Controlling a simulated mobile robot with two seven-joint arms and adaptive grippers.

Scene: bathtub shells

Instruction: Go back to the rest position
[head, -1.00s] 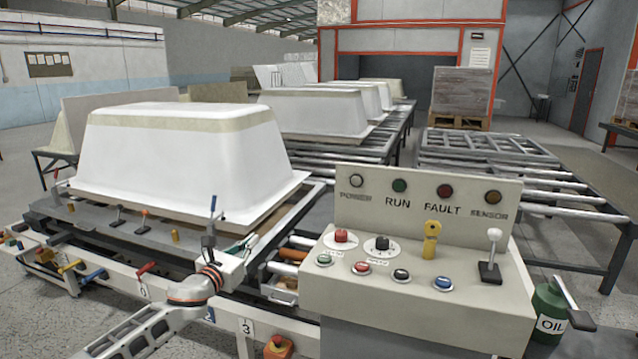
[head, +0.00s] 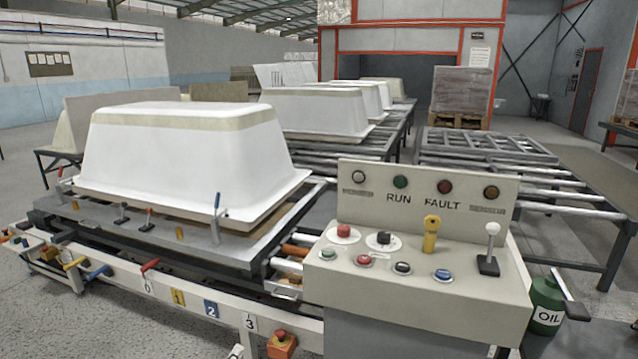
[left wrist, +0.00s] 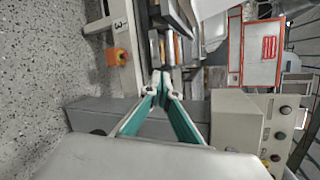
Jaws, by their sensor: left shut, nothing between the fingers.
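My left gripper (left wrist: 162,84) shows in the left wrist view with its two green-lined fingers meeting at the tips, shut and empty. It is apart from the control console (left wrist: 240,120), which lies to its right there. In the head view only a small pale piece at the bottom edge, left of the console (head: 420,275), may be part of my left arm; the fingers are not clear there. My right gripper does not show.
A white bathtub shell (head: 185,160) sits upside down on a clamp table (head: 200,245). Several levers and numbered tags line its front rail. Roller conveyors (head: 500,165) run behind. A green oil can (head: 546,305) stands right of the console. Speckled floor is open at left.

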